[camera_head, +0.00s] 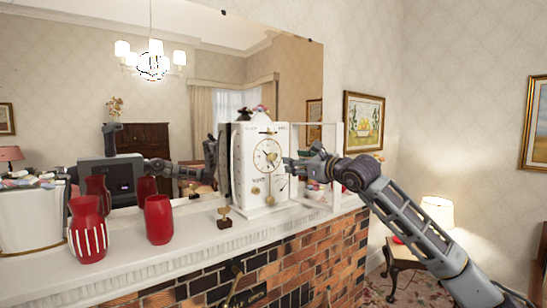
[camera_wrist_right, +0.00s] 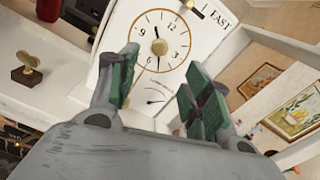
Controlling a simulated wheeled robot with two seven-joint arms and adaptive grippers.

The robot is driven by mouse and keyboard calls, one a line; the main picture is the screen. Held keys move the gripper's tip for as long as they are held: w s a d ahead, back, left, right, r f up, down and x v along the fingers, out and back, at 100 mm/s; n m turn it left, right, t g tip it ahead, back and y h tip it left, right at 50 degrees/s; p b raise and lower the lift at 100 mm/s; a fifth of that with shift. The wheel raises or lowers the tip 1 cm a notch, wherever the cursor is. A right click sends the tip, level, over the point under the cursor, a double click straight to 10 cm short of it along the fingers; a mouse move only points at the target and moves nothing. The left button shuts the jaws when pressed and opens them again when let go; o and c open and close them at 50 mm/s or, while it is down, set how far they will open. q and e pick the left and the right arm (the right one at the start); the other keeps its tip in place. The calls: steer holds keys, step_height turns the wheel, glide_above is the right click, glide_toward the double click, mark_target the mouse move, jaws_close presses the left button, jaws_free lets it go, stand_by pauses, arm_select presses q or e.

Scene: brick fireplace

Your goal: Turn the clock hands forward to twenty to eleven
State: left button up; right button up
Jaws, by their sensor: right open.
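The white clock (camera_head: 238,165) stands upright on the mantel, its round gold-rimmed dial facing out. In the right wrist view, the dial (camera_wrist_right: 172,44) appears tilted. A gold knob (camera_wrist_right: 160,47) sits at the dial's centre. My right gripper (camera_head: 288,164) is just right of the dial in the head view. Its green-padded fingers (camera_wrist_right: 160,62) are spread with nothing between them, and the dial shows beyond. Contact with the hands cannot be told. My left gripper is not in view.
Two red vases, one striped (camera_head: 88,228) and one plain (camera_head: 158,220), stand further left. A mirror (camera_head: 190,75) covers the wall behind. The white mantel shelf (camera_head: 130,258) has clear room in front.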

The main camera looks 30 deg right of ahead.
mark_target(273, 157)
steer(key=shift+w+a+r+p, duration=0.15)
steer(key=shift+w+p, duration=0.9)
steer(key=shift+w, duration=0.9)
steer(key=shift+w+a+f+p, duration=0.15)
steer(key=shift+w+p, duration=0.9)
steer(key=shift+w, duration=0.85)
steer(key=shift+w+a+r+p, duration=0.15)
steer(key=shift+w+p, duration=0.9)
steer(key=shift+w, duration=0.9)
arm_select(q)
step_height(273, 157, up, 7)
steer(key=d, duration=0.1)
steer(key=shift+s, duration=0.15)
arm_select(e)
steer(key=shift+w, duration=0.55)
steer(key=shift+c, duration=0.2)
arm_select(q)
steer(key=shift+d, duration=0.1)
arm_select(e)
steer(key=c, duration=1)
